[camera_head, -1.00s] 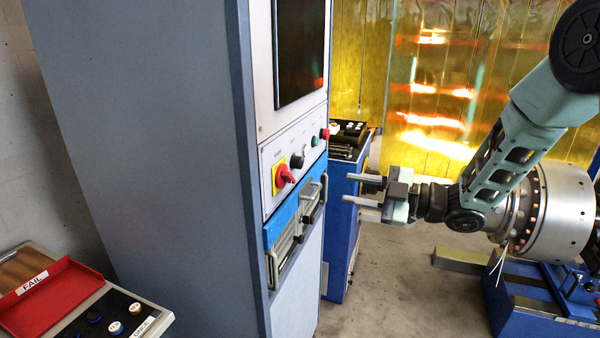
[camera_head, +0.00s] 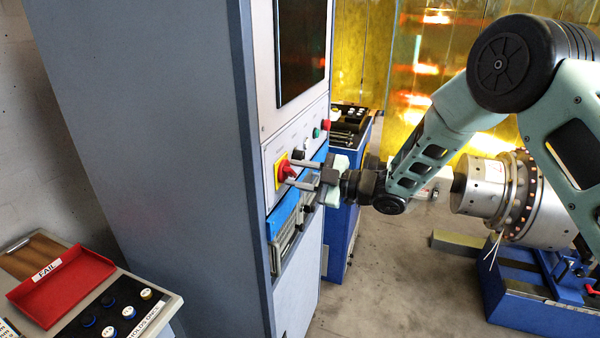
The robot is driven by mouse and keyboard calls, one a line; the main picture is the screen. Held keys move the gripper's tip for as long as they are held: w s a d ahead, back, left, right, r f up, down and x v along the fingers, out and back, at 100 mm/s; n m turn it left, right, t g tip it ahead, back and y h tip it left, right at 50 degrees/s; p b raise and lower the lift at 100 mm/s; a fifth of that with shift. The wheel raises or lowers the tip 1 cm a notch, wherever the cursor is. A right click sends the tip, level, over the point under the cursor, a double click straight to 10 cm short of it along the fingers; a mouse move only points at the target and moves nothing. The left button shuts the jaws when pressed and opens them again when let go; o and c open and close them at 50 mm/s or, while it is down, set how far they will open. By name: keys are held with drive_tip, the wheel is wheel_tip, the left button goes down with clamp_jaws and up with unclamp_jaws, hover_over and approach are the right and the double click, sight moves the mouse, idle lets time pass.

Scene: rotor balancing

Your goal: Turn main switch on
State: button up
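The main switch (camera_head: 284,171) is a red rotary knob on a yellow plate, on the front panel of the tall grey cabinet (camera_head: 170,150). My gripper (camera_head: 290,173) is at the switch, its two fingers pointing left toward the knob, one higher and one lower. The fingers are apart, with a gap between them. The fingertips are at or very near the knob; I cannot tell whether they touch it. Part of the panel behind my gripper is hidden.
A black knob (camera_head: 299,156), a green button (camera_head: 316,133) and a red button (camera_head: 326,125) sit along the panel. A dark screen (camera_head: 301,45) is above. A red FAIL tray (camera_head: 62,285) stands lower left. A metal rotor (camera_head: 500,190) on a blue stand is at right.

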clamp_jaws()
drive_tip(key=shift+m, duration=0.3)
drive_tip(key=shift+f+m+b, duration=0.1)
drive_tip(key=shift+m+b, duration=0.55)
drive_tip(key=shift+m, duration=0.25)
drive_tip(key=m, duration=0.3)
drive_tip(key=shift+w+d+m+b, duration=0.1)
drive_tip(key=shift+m+b, duration=0.25)
drive_tip(key=shift+m, duration=0.05)
drive_tip(key=m+p, duration=0.1)
drive_tip(key=m, duration=0.5)
drive_tip(key=m+p, duration=0.1)
drive_tip(key=m, duration=0.4)
drive_tip(key=shift+w+m, duration=0.1)
drive_tip(key=shift+m, duration=0.2)
